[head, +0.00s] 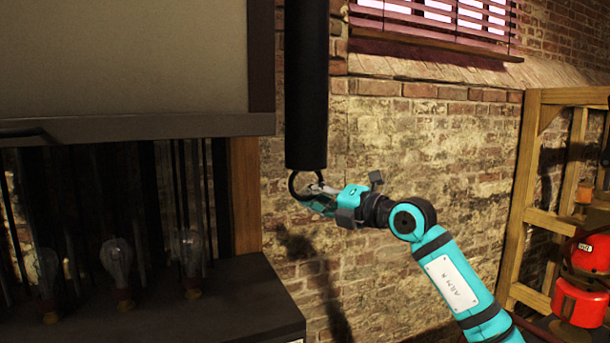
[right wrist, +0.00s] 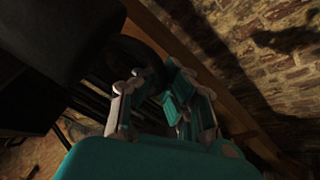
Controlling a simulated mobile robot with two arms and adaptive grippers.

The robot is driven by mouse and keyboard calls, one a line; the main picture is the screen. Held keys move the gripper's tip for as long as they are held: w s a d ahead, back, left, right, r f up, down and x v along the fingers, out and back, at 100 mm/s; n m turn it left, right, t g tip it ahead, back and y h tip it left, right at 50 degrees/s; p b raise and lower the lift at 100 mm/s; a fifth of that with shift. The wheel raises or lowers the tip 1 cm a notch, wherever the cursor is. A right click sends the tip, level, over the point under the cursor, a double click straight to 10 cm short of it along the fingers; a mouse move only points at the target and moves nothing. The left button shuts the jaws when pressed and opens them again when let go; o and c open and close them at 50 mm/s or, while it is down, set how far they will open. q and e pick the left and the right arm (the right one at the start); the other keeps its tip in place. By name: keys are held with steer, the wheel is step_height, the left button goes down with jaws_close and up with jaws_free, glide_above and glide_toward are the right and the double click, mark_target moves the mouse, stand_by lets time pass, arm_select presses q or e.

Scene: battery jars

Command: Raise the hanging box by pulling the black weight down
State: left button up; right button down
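The black weight (head: 306,85) is a long, dark cylinder hanging upright in the middle of the head view, with a black ring (head: 292,186) at its lower end. My right gripper (head: 318,189) reaches the ring from the right. In the right wrist view, the fingers of my right gripper (right wrist: 155,75) are close together with the dark ring between them, so it looks shut on the ring. The hanging box (head: 125,60) is probably the large grey, dark-framed one at the upper left. My left gripper is not in view.
Below the box, glass bulbs (head: 117,262) stand on a dark bench (head: 215,320) among thin dark rods. A wooden rack (head: 515,215) and a red machine (head: 580,300) stand at the right. A brick wall (head: 420,160) is behind, with free room before it.

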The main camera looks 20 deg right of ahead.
arm_select(q)
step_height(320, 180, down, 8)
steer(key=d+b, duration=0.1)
steer(key=b, duration=0.4)
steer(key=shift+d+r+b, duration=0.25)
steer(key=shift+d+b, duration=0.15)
arm_select(e)
step_height(320, 180, down, 15)
steer(key=shift+w, duration=0.15)
steer(key=shift+d, duration=0.1)
steer(key=c, duration=1.4)
jaws_free()
steer(key=shift+d+r, duration=0.1)
steer(key=shift+d, duration=0.2)
steer(key=shift+o, duration=0.6)
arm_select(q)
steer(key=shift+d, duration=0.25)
arm_select(e)
steer(key=shift+a, duration=0.15)
steer(key=shift+s, duration=0.2)
